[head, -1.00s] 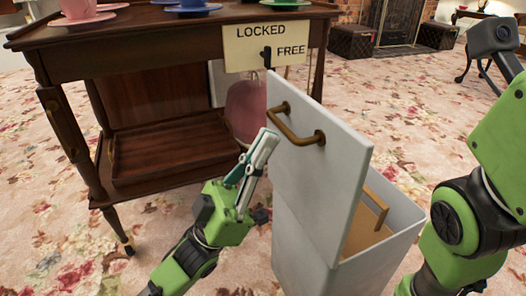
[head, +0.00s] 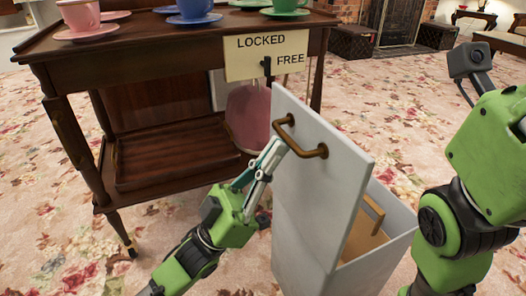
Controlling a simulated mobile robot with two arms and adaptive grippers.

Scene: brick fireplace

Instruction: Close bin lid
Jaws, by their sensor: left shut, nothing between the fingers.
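A white bin (head: 300,245) stands on the carpet at the lower centre right. Its lid (head: 321,182) is raised nearly upright on the left side, with a brass handle (head: 302,140) on its outer face. The open top shows a tan inside and another brass handle (head: 373,209). My left gripper (head: 275,150) is shut and empty, its fingertips just left of and below the lid's handle. Whether they touch the lid I cannot tell. My right arm stands to the right of the bin; its gripper is out of view.
A dark wooden cart (head: 120,57) stands left of the bin, with cups and saucers on top and a "LOCKED / FREE" sign (head: 267,55) on its edge. A pink object (head: 247,115) hangs beneath the sign. Carpet (head: 400,110) behind the bin is clear.

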